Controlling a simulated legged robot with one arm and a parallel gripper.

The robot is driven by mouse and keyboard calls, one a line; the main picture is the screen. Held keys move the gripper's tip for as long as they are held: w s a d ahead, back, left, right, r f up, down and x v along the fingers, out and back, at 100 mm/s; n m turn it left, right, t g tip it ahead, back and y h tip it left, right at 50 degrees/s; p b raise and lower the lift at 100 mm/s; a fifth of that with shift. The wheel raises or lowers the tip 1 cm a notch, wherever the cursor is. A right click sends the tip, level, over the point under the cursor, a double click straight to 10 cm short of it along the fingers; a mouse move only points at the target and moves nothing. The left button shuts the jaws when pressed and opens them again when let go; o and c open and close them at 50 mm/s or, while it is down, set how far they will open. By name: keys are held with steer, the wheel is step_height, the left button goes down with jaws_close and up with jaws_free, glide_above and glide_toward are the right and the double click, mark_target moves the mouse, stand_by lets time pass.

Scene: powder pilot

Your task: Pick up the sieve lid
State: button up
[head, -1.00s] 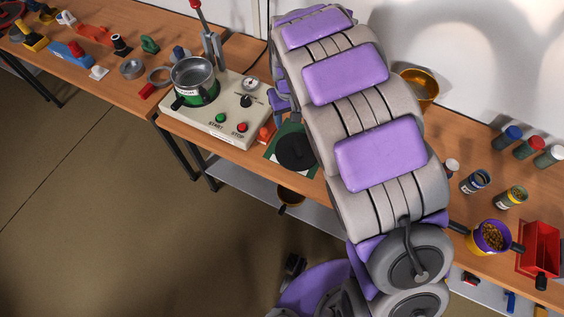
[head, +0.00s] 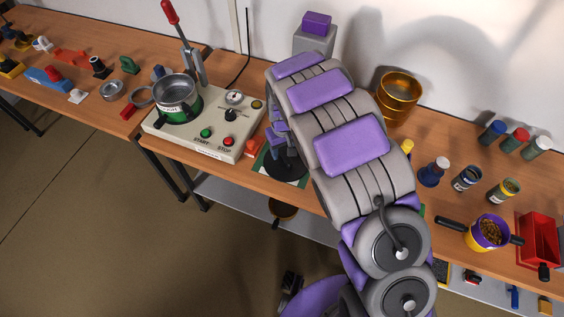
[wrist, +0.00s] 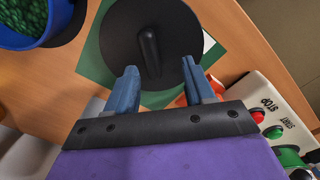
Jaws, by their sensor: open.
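The sieve lid is a black round disc with a raised bar handle (wrist: 151,50). It lies on a green and white mat (wrist: 95,62) on the bench. In the head view the lid (head: 286,170) is partly hidden by my arm. My gripper (wrist: 161,80) is open, with its two blue-grey fingers apart and nothing between the tips. The fingers reach over the lid's near part, one on each side of the handle's line, with the handle just beyond the tips. I cannot tell how high they are above it.
A cream control box (head: 205,132) with a pan and lever stands left of the lid. A blue container of green granules (wrist: 38,22) is close by in the wrist view. A brass bowl (head: 398,98) stands behind my arm. Jars and a red bin (head: 540,240) are at right.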

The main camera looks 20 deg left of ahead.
mark_target(285, 157)
steer(key=d, duration=0.1)
steer(key=f, duration=0.1)
steer(key=d, duration=0.1)
steer(key=shift+w+d+f+b, duration=0.2)
steer(key=shift+w+d+b, duration=0.1)
steer(key=shift+b, duration=0.1)
steer(key=a+f, duration=0.1)
steer(key=f, duration=0.1)
steer(key=a+f+b, duration=0.1)
steer(key=shift+w+a+f, duration=0.1)
steer(key=shift+w+f, duration=0.1)
steer(key=shift+f, duration=0.2)
steer(key=shift+a, duration=0.3)
steer(key=shift+d, duration=0.65)
steer(key=shift+c, duration=0.8)
steer(key=shift+d+r, duration=0.2)
steer(key=shift+d, duration=0.2)
steer(key=c, duration=0.3)
steer(key=shift+a, duration=0.25)
steer(key=c, duration=0.3)
steer(key=shift+s+a+f, duration=0.1)
steer(key=shift+a+f, duration=0.05)
steer(key=shift+a, duration=0.3)
jaws_close()
steer(key=shift+d, duration=0.1)
